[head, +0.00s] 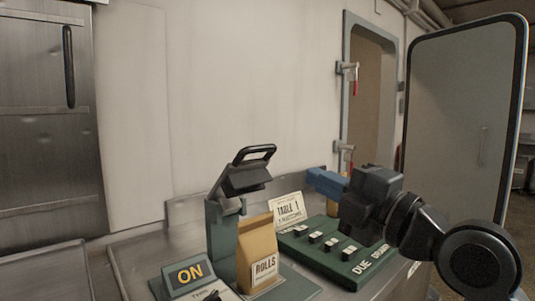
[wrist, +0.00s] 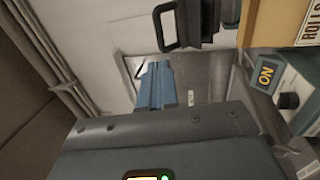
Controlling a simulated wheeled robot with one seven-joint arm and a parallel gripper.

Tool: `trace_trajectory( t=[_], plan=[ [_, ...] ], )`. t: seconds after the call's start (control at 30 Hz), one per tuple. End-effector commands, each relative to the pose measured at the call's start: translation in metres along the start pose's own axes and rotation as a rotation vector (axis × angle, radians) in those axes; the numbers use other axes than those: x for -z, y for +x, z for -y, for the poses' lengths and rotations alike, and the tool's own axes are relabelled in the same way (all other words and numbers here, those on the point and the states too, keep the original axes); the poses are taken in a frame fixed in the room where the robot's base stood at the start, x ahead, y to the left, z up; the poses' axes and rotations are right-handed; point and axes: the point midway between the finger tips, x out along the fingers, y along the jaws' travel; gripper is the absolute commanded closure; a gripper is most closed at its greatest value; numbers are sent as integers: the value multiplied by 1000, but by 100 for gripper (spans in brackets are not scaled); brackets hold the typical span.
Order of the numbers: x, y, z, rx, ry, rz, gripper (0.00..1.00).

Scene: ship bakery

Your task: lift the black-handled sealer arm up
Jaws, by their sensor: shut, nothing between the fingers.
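The sealer (head: 222,240) is a grey-green stand on the counter. Its dark sealer arm (head: 246,180) is tilted upward, above the top of a tan paper bag (head: 257,245) labelled ROLLS. The black loop handle (head: 255,153) is at the arm's upper end; it also shows at the top of the wrist view (wrist: 166,27). My gripper (head: 312,177) is to the right of the sealer arm and apart from it, with its blue fingers shut and empty. The shut fingers also show in the wrist view (wrist: 155,70), below the handle.
An ON sign (head: 189,275) stands at the sealer's front left. A TABLE 1 card (head: 288,209) and a green board (head: 345,264) with several dark blocks are on the right of the metal counter (head: 130,265). A pale wall (head: 220,90) rises behind.

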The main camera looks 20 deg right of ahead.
Motion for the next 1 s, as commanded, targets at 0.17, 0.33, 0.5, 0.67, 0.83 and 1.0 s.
trace_trajectory(
  t=[0.17, 0.33, 0.5, 0.67, 0.83, 1.0],
  plan=[
    [1, 36, -4, 1, 0, -2, 100],
    [1, 69, -4, 1, 1, -2, 100],
    [1, 98, -4, 0, 3, -1, 100],
    [0, 115, -2, 0, 3, 2, 100],
    [0, 122, -1, -2, 2, 2, 100],
    [0, 122, 0, -2, 3, 3, 100]
  ],
)
